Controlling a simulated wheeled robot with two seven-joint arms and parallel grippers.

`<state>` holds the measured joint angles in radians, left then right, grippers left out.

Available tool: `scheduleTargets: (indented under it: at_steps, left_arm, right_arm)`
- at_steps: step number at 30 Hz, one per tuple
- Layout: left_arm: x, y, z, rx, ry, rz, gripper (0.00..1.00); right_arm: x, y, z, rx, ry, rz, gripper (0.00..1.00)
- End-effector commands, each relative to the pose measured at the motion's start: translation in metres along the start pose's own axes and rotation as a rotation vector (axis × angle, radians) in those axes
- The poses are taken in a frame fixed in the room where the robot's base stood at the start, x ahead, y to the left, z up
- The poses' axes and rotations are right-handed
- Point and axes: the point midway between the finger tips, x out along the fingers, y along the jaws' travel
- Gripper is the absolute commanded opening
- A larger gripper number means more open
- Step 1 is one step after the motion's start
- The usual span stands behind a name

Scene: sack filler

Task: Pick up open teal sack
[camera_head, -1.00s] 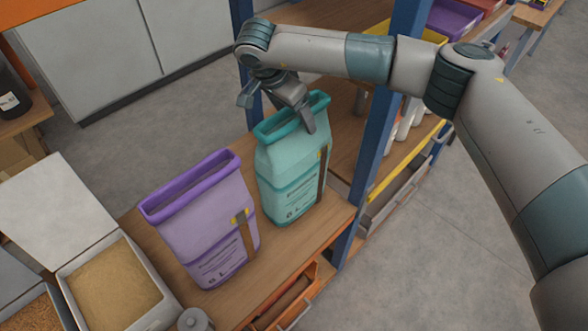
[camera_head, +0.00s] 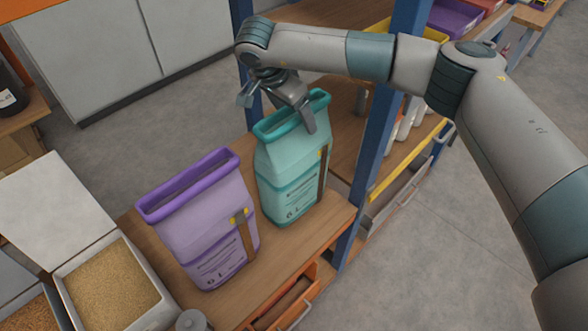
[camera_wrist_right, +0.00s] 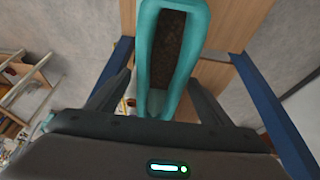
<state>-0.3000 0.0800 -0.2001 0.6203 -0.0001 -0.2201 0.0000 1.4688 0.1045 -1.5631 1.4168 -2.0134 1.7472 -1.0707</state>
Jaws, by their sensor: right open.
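The open teal sack (camera_head: 290,175) stands upright on the wooden bench, with its thick rim at the top and a brown strap on its right side. In the right wrist view its open mouth (camera_wrist_right: 143,60) shows dark brown contents. My right gripper (camera_head: 279,116) is open at the sack's top, with one finger in front of the rim and the other to the left. In the right wrist view the fingers (camera_wrist_right: 158,88) stand on both sides of the teal rim, with gaps between. The left gripper is not in view.
A purple sack (camera_head: 204,225) stands on the bench (camera_head: 135,226) just left of the teal one. A blue post (camera_head: 375,135) rises close to the right. An open bin of grain (camera_head: 68,290) is at the lower left. Floor is clear at the right.

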Motion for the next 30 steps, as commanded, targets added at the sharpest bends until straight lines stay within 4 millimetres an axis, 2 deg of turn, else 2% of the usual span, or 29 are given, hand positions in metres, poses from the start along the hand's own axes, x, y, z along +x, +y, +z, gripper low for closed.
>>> scheduleTargets:
  at_steps: [8,11,15,18,30]
  left_arm:
    - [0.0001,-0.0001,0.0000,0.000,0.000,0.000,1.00]
    - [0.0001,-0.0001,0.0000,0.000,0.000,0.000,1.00]
    - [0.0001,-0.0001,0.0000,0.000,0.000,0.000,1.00]
    - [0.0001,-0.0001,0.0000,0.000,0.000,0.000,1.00]
    - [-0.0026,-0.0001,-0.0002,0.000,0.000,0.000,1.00]
  right_arm:
    - [-0.0001,0.0001,-0.0001,0.000,0.000,0.000,0.73]
    - [0.0000,0.0001,-0.0001,0.000,0.000,0.000,0.54]
    - [0.0000,0.0001,0.0000,0.000,0.000,0.000,0.21]
    - [0.0000,0.0000,0.0000,0.000,0.000,0.000,0.00]
    - [-0.0024,-0.0004,-0.0012,0.001,0.001,-0.001,0.00]
